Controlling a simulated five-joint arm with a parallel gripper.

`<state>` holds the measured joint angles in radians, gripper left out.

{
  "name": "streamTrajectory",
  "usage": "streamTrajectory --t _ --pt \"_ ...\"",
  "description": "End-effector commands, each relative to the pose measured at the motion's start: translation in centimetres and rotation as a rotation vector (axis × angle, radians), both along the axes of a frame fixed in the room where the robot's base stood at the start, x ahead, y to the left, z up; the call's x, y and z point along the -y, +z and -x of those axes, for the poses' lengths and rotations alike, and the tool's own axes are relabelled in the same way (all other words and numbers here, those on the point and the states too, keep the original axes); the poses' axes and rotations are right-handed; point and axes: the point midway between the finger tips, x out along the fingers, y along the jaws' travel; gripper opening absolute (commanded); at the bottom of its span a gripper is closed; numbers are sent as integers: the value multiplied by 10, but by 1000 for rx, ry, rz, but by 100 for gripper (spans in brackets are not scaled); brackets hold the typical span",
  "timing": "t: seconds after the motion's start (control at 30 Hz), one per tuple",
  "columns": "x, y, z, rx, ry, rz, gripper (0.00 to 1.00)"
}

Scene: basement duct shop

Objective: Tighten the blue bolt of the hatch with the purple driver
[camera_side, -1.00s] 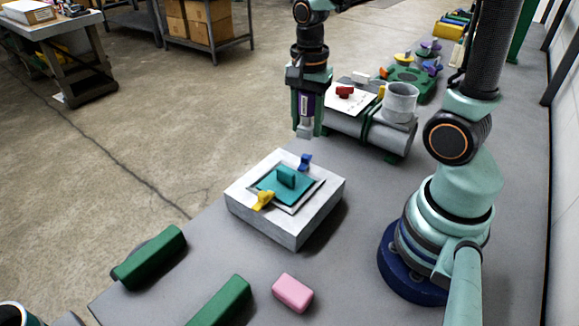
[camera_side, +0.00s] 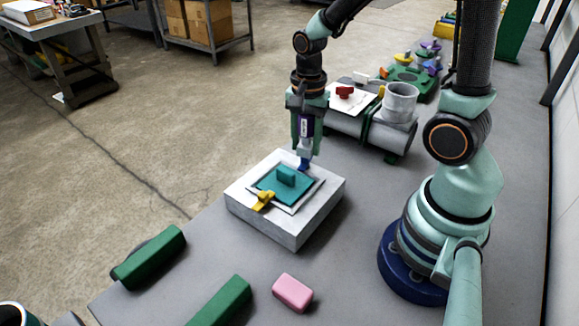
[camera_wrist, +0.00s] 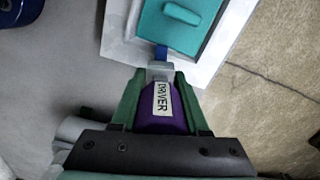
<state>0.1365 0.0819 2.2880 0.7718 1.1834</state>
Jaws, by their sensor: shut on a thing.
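My gripper (camera_side: 305,135) is shut on the purple driver (camera_side: 304,127), which points down; its "DRIVER" label shows in the wrist view, where the purple body (camera_wrist: 165,118) sits between my green fingers. The driver's grey tip is over the blue bolt (camera_side: 304,165) at the far edge of the hatch and appears to meet it. The blue bolt also shows in the wrist view (camera_wrist: 161,52), partly hidden by the tip. The teal hatch (camera_side: 268,184) with a raised handle lies on a white block (camera_side: 262,222). A yellow bolt (camera_side: 263,200) is at its near edge.
A grey duct (camera_side: 350,127) with an upright pipe (camera_side: 399,102) and a red piece (camera_side: 345,91) stands behind the block. Green bars (camera_side: 150,256) and a pink block (camera_side: 292,292) lie in front. The bench right of the white block is clear.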

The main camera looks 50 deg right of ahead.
Motion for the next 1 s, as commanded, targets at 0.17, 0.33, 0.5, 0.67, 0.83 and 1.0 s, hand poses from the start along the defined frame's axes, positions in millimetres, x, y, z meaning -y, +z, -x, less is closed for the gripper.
streamTrajectory --t 0.17,0.33,0.5,0.67,0.83,1.0 --pt "0 0 0 0 0 0 0" --pt "0 0 0 0 0 0 0" --pt "0 0 0 0 0 0 0" --pt "0 -1 0 0 0 0 0" --pt "0 -3 0 -1 0 0 0" --pt "0 -5 0 0 0 0 0"
